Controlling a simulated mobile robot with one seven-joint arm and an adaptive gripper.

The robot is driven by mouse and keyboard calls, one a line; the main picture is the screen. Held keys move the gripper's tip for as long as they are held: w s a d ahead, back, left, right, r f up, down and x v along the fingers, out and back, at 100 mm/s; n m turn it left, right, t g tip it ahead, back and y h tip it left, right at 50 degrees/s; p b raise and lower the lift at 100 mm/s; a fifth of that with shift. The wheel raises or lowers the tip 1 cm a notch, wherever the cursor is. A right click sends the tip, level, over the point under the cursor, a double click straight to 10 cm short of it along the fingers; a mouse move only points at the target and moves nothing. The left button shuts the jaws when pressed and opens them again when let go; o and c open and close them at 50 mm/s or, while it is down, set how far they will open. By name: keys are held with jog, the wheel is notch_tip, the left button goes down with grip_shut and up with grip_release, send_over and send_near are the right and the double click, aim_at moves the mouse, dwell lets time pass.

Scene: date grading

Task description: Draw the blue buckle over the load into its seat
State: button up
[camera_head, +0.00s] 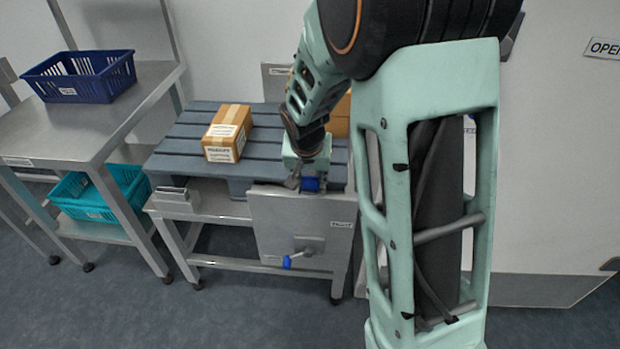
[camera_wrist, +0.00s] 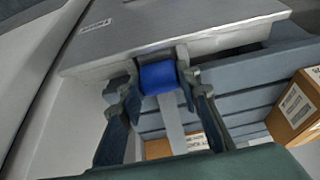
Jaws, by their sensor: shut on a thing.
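The blue buckle (camera_head: 311,184) is at the top edge of the upright grey panel on the front of the pallet stand. My gripper (camera_head: 308,181) is shut on it; the wrist view shows the buckle (camera_wrist: 158,78) between my two fingers. A pale grey strap (camera_wrist: 174,122) runs from the buckle between my fingers, over the pallet side. The load shows as a cardboard box (camera_head: 228,134) on the slatted blue-grey pallet (camera_head: 188,134), and another box (camera_head: 341,112) partly behind my arm. I cannot make out the seat for certain.
The grey panel (camera_head: 280,222) carries a bracket with a blue-tipped lever (camera_head: 288,262) low on its face. A steel table (camera_head: 80,127) at left holds a dark blue crate (camera_head: 83,85); a teal crate (camera_head: 75,204) sits on its lower shelf. Floor in front is clear.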

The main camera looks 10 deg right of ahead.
jog(key=shift+f, duration=0.15)
dwell(0.5)
jog(key=o, duration=1.3)
